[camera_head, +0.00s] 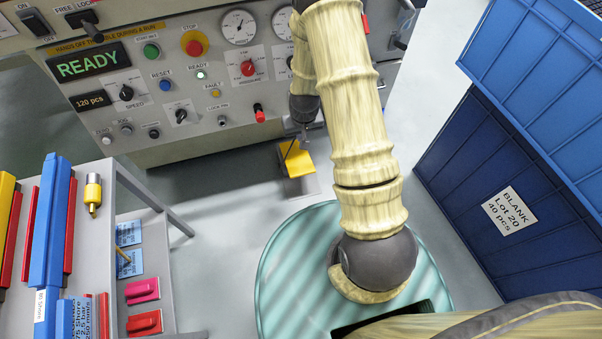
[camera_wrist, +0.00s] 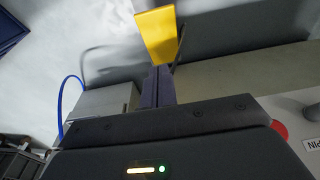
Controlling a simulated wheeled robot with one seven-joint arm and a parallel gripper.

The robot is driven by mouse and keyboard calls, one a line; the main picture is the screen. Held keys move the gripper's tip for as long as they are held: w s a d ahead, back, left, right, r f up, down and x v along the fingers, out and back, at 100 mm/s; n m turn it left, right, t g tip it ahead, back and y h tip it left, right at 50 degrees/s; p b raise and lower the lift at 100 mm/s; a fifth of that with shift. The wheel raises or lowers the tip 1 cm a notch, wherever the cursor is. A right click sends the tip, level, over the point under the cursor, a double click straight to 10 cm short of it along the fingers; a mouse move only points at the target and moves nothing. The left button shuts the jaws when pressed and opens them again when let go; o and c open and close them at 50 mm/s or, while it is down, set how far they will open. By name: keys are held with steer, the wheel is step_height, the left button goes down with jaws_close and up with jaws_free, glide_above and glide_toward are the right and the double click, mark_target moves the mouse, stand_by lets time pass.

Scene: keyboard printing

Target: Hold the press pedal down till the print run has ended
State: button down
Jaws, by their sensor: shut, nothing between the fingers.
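The press pedal is a yellow plate (camera_head: 296,161) low in front of the press, at the centre of the head view. It shows in the wrist view (camera_wrist: 155,32) at the top, just beyond my fingertips. My gripper (camera_head: 305,131) is shut and empty, pointing down just above the pedal's back part. In the wrist view its fingers (camera_wrist: 159,71) are together and their tips line up with the pedal's edge. I cannot tell whether they touch it. The press panel (camera_head: 222,82) has a green display (camera_head: 88,63) reading READY and a smaller one (camera_head: 90,100) reading 120 pcs.
A grey table (camera_head: 95,220) with coloured bars and pads stands at the left. A blue crate (camera_head: 450,165) labelled BLANK Lot 20 stands at the right. The grey floor around the pedal is mostly clear. A blue cable (camera_wrist: 65,105) shows in the wrist view.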

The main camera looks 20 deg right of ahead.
steer(key=b, duration=0.2)
glide_above(301, 169)
step_height(301, 169, down, 6)
steer(key=shift+s+r, duration=0.1)
steer(key=shift+r, duration=0.05)
steer(key=f+b, duration=0.2)
steer(key=f, duration=0.2)
steer(key=f+b, duration=0.3)
steer(key=f, duration=0.1)
steer(key=f+b, duration=0.2)
steer(key=f, duration=0.2)
steer(key=shift+w+d+f+b, duration=0.1)
steer(key=shift+w+f+b, duration=0.15)
steer(key=shift+f+b, duration=0.1)
steer(key=shift+s+f+b, duration=0.25)
steer(key=shift+f+b, duration=0.05)
steer(key=shift+f, duration=0.2)
